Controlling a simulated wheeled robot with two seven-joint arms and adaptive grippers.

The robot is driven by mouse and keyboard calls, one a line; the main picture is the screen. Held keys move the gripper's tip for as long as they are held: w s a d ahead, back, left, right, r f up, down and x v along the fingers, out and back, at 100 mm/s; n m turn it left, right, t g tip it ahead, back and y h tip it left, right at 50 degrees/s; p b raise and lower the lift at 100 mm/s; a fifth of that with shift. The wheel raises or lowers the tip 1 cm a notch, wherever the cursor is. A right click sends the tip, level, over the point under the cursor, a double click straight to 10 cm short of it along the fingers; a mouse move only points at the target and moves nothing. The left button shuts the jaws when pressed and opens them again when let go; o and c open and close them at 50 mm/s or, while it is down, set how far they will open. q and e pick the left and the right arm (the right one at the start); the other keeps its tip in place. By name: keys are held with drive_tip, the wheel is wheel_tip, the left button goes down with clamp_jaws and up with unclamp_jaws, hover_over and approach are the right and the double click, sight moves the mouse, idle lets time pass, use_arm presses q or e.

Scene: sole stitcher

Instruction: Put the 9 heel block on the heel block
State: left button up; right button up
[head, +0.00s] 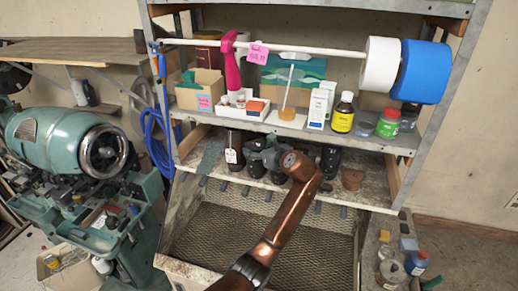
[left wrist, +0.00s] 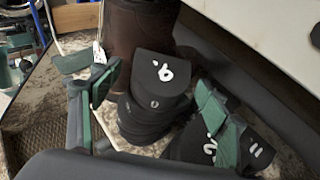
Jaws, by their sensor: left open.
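In the left wrist view, the black 9 heel block (left wrist: 163,72), rounded with a white mark that reads like a 9, lies on top of a stack of dark heel blocks (left wrist: 143,122). One block below shows a round white mark. My left gripper (left wrist: 157,86) is open, with one green-padded finger left of the stack and the other right of it. I cannot tell whether either finger touches it. More black blocks (left wrist: 255,148) with white numbers lie at the right, partly behind the right finger. In the head view my left gripper (head: 262,158) reaches into the lower shelf. My right gripper is out of view.
The upper shelf (head: 385,142), holding boxes and bottles, hangs close above. A mesh tray (head: 262,235) lies below.

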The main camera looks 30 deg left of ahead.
use_arm(q)
drive_tip(key=b+v, duration=0.2)
drive_tip(key=v, duration=1)
drive_tip(key=shift+r, duration=0.1)
idle(0.9)
